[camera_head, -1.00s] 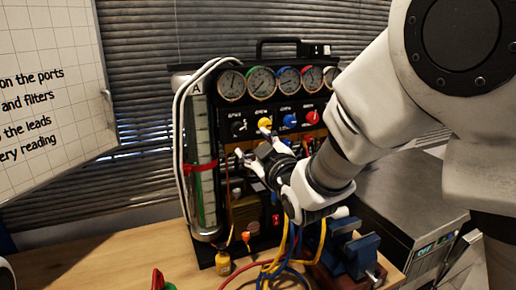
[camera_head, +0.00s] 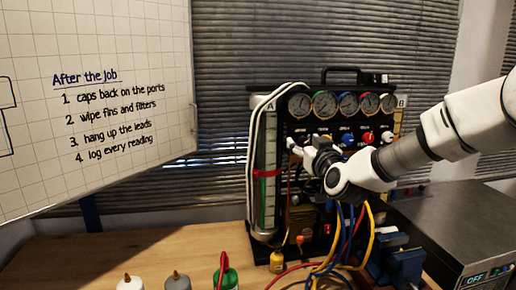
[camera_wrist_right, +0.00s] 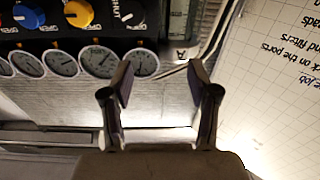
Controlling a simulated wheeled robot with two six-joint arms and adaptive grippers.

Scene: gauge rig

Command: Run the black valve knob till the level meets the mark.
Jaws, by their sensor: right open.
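The gauge rig has a row of knobs under its dials. The black knob (camera_wrist_right: 132,24), with a white pointer, shows at the top of the right wrist view, beside the yellow knob (camera_wrist_right: 78,14). My right gripper (camera_head: 299,148) is in front of the rig's left part, near the knobs, and partly hides that area. In the right wrist view its fingers (camera_wrist_right: 160,78) are apart with nothing between them. The upright glass tube (camera_head: 270,208) at the rig's left carries a red band (camera_head: 265,173). Greenish liquid shows in it; the exact level is unclear. My left gripper is out of view.
Several dials (camera_head: 325,104) line the rig's top. Coloured leads (camera_head: 345,245) hang below my right gripper. A blue vise (camera_head: 405,265) and a metal box (camera_head: 450,225) stand at right. Small bottles (camera_head: 178,281) stand on the table's front edge. A whiteboard (camera_head: 100,150) hangs at left.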

